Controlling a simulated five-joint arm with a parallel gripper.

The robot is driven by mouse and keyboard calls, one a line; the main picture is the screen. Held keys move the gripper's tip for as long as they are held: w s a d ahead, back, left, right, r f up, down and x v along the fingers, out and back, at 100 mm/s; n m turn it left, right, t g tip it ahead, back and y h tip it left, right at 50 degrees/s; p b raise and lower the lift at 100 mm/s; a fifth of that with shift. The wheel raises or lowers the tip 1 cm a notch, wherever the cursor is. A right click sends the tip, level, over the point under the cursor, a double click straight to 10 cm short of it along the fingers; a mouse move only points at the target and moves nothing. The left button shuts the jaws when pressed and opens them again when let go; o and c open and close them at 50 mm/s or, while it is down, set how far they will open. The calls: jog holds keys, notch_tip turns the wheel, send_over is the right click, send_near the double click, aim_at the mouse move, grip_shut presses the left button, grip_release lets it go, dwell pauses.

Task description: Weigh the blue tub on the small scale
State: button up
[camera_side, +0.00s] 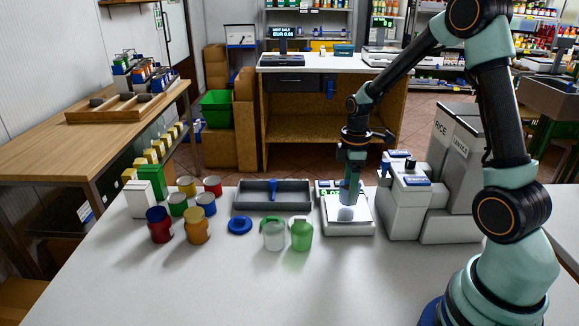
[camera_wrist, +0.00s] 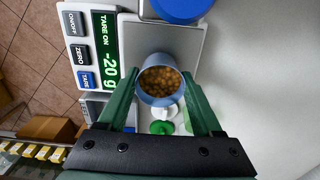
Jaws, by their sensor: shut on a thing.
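My gripper (camera_wrist: 163,105) is shut on the blue tub (camera_wrist: 160,97), with a finger on either side of it. The tub is open at the top and holds small brown pieces. In the side view the tub (camera_side: 349,192) is upright over the pan of the small scale (camera_side: 346,228); I cannot tell whether it touches the pan. In the wrist view the scale's display (camera_wrist: 104,48) shows "TARE ON" and "-20 g". The buttons ON/OFF, ZERO and TARE stand beside it.
Left of the scale are a green jar (camera_side: 301,235), a whitish jar (camera_side: 272,235), a blue disc (camera_side: 239,226) and a grey tray (camera_side: 245,196). Several coloured tins stand farther left. Grey bins (camera_side: 405,208) stand close on the right. The front of the counter is clear.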

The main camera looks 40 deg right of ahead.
jog(key=shift+f, duration=0.4)
jog(key=shift+f, duration=0.4)
dwell(0.7)
jog(key=o, duration=1.4)
jog(key=shift+o, duration=0.2)
jog(key=shift+r, duration=0.1)
notch_tip(320, 180, up, 8)
jog(key=s+a+r+m+t, duration=0.2)
jog(key=s+a+r+m, duration=0.2)
jog(key=a, duration=0.3)
jog(key=s+a+r+m+t, duration=0.3)
jog(key=s+a+r+m, duration=0.1)
jog(key=a+r+m, duration=0.1)
jog(key=shift+s+a+r+t, duration=0.15)
jog(key=shift+a+r+t, duration=0.15)
jog(key=shift+a+r, duration=0.65)
